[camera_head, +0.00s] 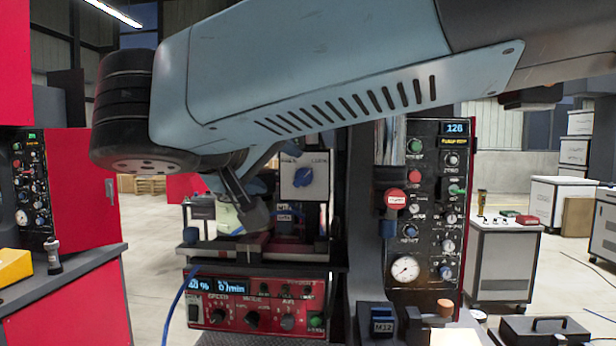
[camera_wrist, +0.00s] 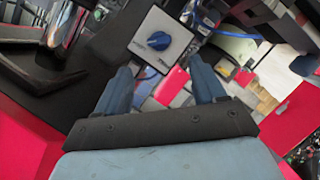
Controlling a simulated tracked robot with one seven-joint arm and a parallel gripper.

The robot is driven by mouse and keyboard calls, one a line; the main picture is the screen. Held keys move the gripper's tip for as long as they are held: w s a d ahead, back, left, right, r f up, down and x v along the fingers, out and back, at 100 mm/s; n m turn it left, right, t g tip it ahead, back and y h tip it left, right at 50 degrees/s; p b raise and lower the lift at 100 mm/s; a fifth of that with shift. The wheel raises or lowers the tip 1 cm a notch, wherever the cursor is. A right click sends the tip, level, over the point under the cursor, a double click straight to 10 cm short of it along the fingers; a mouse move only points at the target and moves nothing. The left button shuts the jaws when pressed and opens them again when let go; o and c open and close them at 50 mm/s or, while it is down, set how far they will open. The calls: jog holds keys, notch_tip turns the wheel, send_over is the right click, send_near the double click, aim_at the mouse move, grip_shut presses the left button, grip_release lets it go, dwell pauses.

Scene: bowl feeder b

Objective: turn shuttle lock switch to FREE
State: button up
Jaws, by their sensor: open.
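The switch is a blue rotary knob (camera_head: 303,177) on a pale square plate, upright behind the red feeder controls in the head view. Small labels sit at the plate's upper left and upper right, too small to read surely. In the wrist view the blue knob (camera_wrist: 159,41) lies ahead of the fingers, near the top centre. I cannot tell which label it points to. My gripper (camera_wrist: 163,72) is open and empty, its two blue fingers spread short of the plate and not touching it. In the head view my arm partly hides the gripper, which is left of the switch.
A red control box (camera_head: 262,303) with a display and several knobs is below the switch. A tall black panel (camera_head: 428,210) with buttons, a red knob and a gauge stands to the right. A blue cable (camera_head: 178,305) hangs at the left. Open floor lies farther back.

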aim_at(300, 178)
jog(key=x, duration=0.9)
jog(key=shift+w+d+f, duration=0.1)
jog(key=shift+w+d, duration=0.1)
jog(key=shift+w, duration=0.15)
jog(key=c, duration=1.1)
